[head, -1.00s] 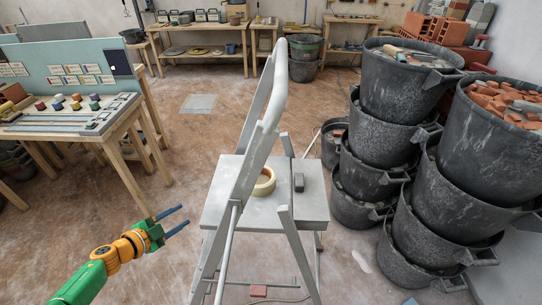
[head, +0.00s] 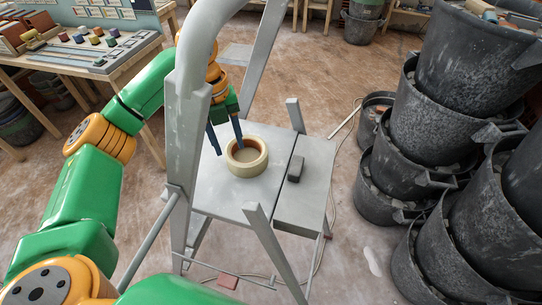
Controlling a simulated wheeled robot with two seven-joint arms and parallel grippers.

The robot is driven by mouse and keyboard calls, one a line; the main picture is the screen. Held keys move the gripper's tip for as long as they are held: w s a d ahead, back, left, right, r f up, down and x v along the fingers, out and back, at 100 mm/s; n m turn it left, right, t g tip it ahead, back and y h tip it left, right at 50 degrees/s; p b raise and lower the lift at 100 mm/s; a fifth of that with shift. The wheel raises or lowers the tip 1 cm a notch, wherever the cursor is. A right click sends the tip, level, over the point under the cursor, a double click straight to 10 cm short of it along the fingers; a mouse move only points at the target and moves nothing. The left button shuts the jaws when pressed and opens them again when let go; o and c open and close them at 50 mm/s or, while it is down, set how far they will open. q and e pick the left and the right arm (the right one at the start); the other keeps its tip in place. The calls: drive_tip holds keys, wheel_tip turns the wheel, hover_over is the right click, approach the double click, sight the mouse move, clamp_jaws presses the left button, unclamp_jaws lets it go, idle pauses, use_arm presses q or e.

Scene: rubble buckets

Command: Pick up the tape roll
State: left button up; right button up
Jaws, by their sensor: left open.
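The tape roll (head: 247,170), cream-coloured with a brown inner ring, lies flat on the grey platform of a stepladder (head: 223,198). My left gripper (head: 227,146) is above the platform just beyond and left of the roll, pointing down. Its two blue fingers are apart and nothing is between them. One finger is close to the roll's left far rim; I cannot tell whether it touches. The ladder's grey upright hides part of my left arm. My right gripper is not in view.
A small dark grey block (head: 296,168) lies on the platform right of the roll. The ladder's tall rail (head: 188,130) stands left of the roll. Stacked black buckets (head: 435,120) fill the right side. A workbench (head: 85,50) stands at the back left.

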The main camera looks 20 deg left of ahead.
sight(227, 154)
use_arm(q)
drive_tip(key=shift+w+a+r+y, duration=0.2)
drive_tip(key=shift+w+y, duration=0.2)
drive_tip(key=shift+y, duration=0.2)
drive_tip(key=shift+f, duration=0.35)
drive_tip(key=shift+s+a+f+p, duration=0.25)
drive_tip(key=shift+f+p, duration=0.1)
drive_tip(key=shift+f, duration=0.25)
drive_tip(key=shift+s+a+f+p, duration=0.15)
drive_tip(key=shift+s+f+p, duration=0.15)
drive_tip(key=shift+f, duration=0.3)
wheel_tip(227, 154, down, 3)
drive_tip(key=shift+w+a+r, duration=0.1)
drive_tip(key=shift+w+d+f, duration=0.25)
drive_tip(key=shift+s+a, duration=0.1)
clamp_jaws()
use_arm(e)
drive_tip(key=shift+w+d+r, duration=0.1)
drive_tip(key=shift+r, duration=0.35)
